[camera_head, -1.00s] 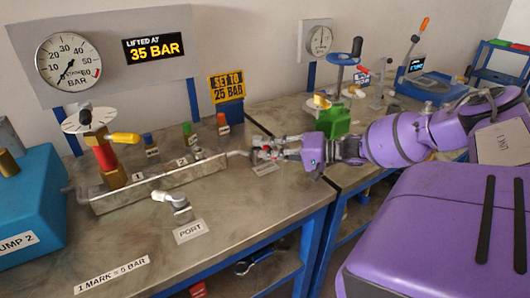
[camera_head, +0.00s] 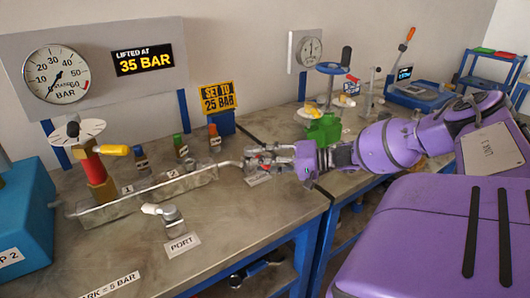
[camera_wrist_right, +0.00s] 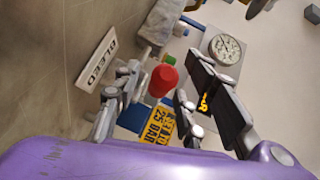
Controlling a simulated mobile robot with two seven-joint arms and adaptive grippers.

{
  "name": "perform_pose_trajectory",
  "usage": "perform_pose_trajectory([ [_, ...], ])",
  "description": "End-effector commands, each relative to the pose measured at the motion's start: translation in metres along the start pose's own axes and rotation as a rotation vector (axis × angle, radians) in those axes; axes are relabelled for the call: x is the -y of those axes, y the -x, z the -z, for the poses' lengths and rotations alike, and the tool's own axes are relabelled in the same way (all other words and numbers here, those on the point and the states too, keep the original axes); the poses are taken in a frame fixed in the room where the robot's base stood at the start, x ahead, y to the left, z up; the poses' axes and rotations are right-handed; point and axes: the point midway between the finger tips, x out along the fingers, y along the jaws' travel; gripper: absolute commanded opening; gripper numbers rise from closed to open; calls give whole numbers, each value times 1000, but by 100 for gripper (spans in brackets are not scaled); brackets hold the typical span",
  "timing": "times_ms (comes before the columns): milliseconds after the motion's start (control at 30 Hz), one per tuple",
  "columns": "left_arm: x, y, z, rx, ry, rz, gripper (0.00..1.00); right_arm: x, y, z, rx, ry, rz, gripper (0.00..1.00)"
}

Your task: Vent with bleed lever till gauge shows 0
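The large gauge (camera_head: 56,73) is on the grey board at the left; its needle points to the lower left, near the low end of the scale, too small to read exactly. My right gripper (camera_head: 253,161) is at the right end of the long bench block, just above the BLEED label (camera_wrist_right: 97,58). In the wrist view its two fingers (camera_wrist_right: 158,98) stand apart, with a red knob (camera_wrist_right: 163,80) seen between them. It may be the bleed lever's end; contact is unclear. The lever's body is mostly hidden behind the gripper in the head view. My left gripper is out of view.
The long block (camera_head: 150,196) runs along the bench, with a red valve column (camera_head: 92,168) at its left. A PORT fitting (camera_head: 168,214) sits in front. A "35 BAR" display (camera_head: 143,60) and "SET TO 25 BAR" sign (camera_head: 218,97) stand behind. A green block (camera_head: 323,129) is right of the gripper.

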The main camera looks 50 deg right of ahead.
Motion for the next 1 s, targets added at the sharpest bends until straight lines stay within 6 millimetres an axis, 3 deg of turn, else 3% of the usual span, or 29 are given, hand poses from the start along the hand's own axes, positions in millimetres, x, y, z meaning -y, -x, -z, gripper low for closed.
perform_pose_trajectory([
  [267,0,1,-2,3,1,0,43,-1,17,0,0,1,-4,38],
  [700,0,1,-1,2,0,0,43,-2,79,0,1,-1,-8,38],
  [1000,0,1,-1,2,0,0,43,-1,111,0,2,0,-5,38],
])
